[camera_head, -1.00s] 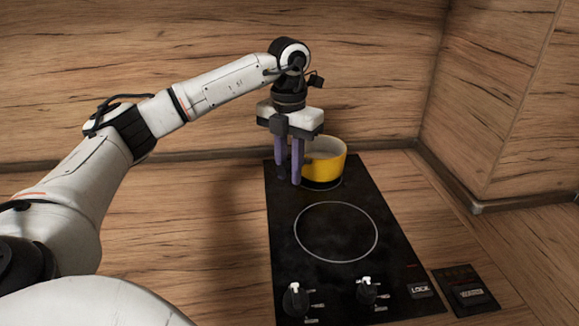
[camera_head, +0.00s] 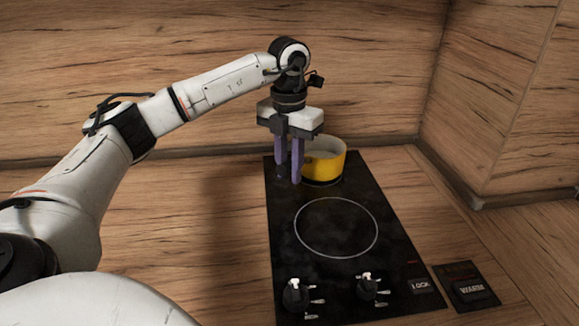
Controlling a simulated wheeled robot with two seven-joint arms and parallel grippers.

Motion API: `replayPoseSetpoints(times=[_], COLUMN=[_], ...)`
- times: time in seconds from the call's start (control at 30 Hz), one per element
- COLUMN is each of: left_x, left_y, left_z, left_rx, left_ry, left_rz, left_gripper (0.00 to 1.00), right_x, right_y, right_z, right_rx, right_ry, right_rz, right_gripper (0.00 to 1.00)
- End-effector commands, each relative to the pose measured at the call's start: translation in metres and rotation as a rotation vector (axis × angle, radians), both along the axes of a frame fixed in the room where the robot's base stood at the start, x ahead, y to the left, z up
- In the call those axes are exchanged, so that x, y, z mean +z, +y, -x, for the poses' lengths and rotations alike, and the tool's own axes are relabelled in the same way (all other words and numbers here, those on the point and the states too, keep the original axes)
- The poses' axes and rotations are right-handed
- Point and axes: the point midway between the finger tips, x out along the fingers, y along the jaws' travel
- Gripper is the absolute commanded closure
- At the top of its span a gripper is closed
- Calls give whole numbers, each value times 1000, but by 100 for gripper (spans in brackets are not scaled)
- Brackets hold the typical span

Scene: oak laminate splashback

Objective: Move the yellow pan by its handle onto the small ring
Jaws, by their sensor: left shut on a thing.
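The yellow pan (camera_head: 325,166) sits upright at the far end of the black cooktop (camera_head: 284,268), over the small ring, of which only a sliver shows beside the pan's base. My left gripper (camera_head: 289,178) points down at the pan's left side, its purple fingers shut on the pan's handle. The handle itself is mostly hidden by the fingers. I cannot tell whether the pan's base fully touches the glass. The large ring (camera_head: 337,228) nearer to me is empty. My right gripper is not in view.
Two knobs (camera_head: 296,295) (camera_head: 370,287) stand at the cooktop's near edge, by a LOCK label. A small black WARM panel (camera_head: 467,287) lies to the right. Wood walls rise behind and at right. The wooden counter left of the cooktop is clear.

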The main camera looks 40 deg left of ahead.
Motion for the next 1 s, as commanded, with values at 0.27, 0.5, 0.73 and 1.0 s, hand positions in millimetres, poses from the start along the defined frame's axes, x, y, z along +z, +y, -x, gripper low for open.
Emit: replayPoseSetpoints(times=[0.27, 0.5, 0.73, 1.0], left_x=[-1, -2, -2, -4], left_y=[0, 0, 0, -1], left_z=[-1, -1, 0, 7], left_rx=[0, 0, 0, -1], left_ry=[-6, -4, -2, 2], left_rz=[1, 0, 0, -1], left_gripper=[100, 67, 58, 58], right_x=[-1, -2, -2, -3], right_y=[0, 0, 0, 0], right_z=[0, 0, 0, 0], right_rx=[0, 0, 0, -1], right_ry=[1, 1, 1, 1], right_rz=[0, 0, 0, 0], right_gripper=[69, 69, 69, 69])
